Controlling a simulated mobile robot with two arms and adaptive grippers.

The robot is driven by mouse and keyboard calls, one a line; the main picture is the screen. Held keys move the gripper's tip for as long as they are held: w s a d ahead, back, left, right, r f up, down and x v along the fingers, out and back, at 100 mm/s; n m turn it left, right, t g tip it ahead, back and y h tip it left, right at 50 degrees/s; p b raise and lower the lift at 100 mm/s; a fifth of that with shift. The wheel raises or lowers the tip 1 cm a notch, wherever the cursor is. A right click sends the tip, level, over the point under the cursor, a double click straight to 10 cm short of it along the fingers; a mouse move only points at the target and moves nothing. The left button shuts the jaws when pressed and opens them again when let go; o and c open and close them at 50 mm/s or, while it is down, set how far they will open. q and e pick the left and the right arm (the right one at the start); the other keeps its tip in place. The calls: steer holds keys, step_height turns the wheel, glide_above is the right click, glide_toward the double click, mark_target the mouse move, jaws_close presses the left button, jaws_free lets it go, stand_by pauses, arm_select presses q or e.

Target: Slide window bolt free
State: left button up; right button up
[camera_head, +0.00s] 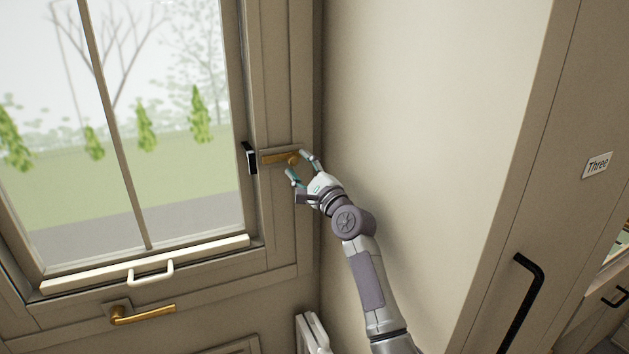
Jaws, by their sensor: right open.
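The brass window bolt (278,158) sits level on the right side of the window frame (281,85), with a round knob (293,160) near its right end. A black catch (249,158) is at its left, on the edge of the window sash. My right gripper (298,162) is open at the bolt's right end, its two fingers above and below the knob. I cannot tell whether the fingers touch the knob. My left gripper is not in view.
A white handle (150,272) is on the window's lower rail, with a brass lever (143,314) below it. A bare wall is to the right of my arm. A cabinet door with a black handle (521,300) and a "Three" label (597,165) stands at the far right.

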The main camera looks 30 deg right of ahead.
steer(key=v, duration=0.9)
steer(key=shift+d, duration=0.15)
steer(key=shift+s, duration=0.1)
